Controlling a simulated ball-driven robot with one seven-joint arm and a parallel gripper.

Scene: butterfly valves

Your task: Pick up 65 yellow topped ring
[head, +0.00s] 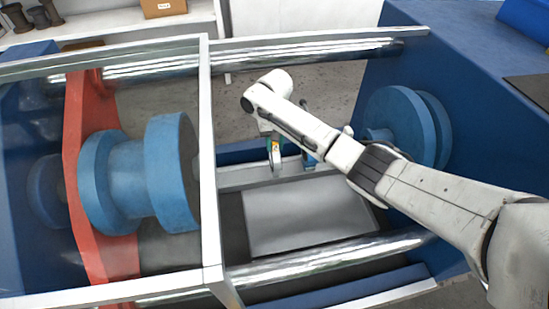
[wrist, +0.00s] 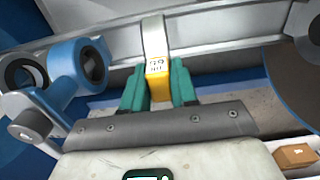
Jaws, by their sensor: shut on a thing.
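A narrow ring with a yellow top (wrist: 157,82) stands upright in the middle of the wrist view. The top has a small label with dark marks that I cannot read surely. Its grey band (wrist: 154,38) runs away from the yellow part. My gripper (wrist: 159,70) has teal fingers, one on each side of the yellow top, shut on it. In the head view the ring (head: 275,156) shows edge-on by the metal rail, below the end of my arm. The fingers are hard to make out there. I cannot tell whether the ring still touches the rail.
A blue valve part (wrist: 80,65) with round openings is left of the ring in the wrist view. A large dark disc (wrist: 295,85) is at right. Blue flanges (head: 172,172) and a red plate (head: 90,160) stand left, behind a white frame (head: 210,160). A grey plate (head: 305,215) lies below.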

